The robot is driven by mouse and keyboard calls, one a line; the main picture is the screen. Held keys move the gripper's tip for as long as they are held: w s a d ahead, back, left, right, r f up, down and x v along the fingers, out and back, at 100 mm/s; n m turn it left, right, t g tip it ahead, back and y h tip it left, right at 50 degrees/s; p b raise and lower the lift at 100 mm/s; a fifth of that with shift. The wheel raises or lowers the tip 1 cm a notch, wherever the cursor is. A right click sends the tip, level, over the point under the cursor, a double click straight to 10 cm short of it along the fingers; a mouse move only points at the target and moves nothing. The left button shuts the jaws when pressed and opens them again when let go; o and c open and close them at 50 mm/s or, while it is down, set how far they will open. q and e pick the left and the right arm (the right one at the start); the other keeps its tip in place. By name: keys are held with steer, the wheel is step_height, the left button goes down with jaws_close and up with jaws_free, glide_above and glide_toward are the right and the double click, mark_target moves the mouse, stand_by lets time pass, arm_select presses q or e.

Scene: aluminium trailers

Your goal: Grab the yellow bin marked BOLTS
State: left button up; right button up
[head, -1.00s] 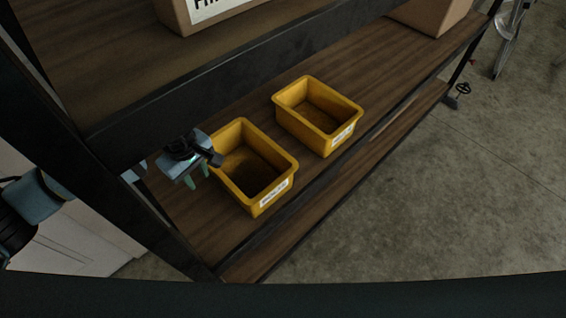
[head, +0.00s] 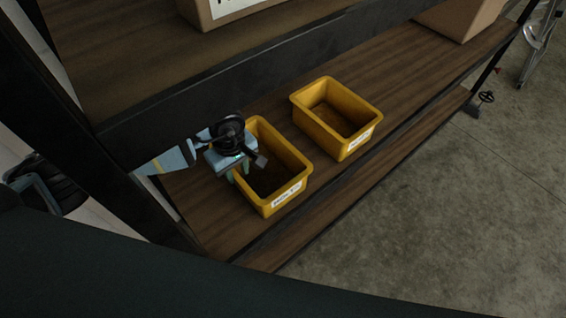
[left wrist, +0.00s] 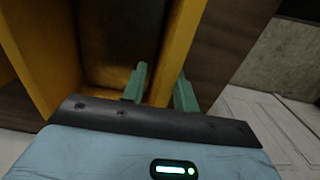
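Two yellow bins stand on the wooden shelf. The nearer bin (head: 290,180) has a white front label that is too small to read surely; the farther bin (head: 345,135) has a blurred white label. My left gripper (head: 238,173) is at the left wall of the nearer bin, its green fingers pointing down. In the left wrist view its fingers (left wrist: 162,90) are apart, with the yellow wall (left wrist: 182,45) between them, one finger inside the bin and one outside. I see no clear grip on the wall. The right gripper is not in view.
A black upright (head: 110,150) stands at the left. A cardboard box (head: 465,18) sits farther along the shelf. Bare shelf (head: 400,80) lies beyond the farther bin.

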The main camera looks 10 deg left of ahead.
mark_target(239, 180)
arm_select(q)
steer(key=shift+f, duration=2.35)
jaws_close()
steer(key=shift+w, duration=0.1)
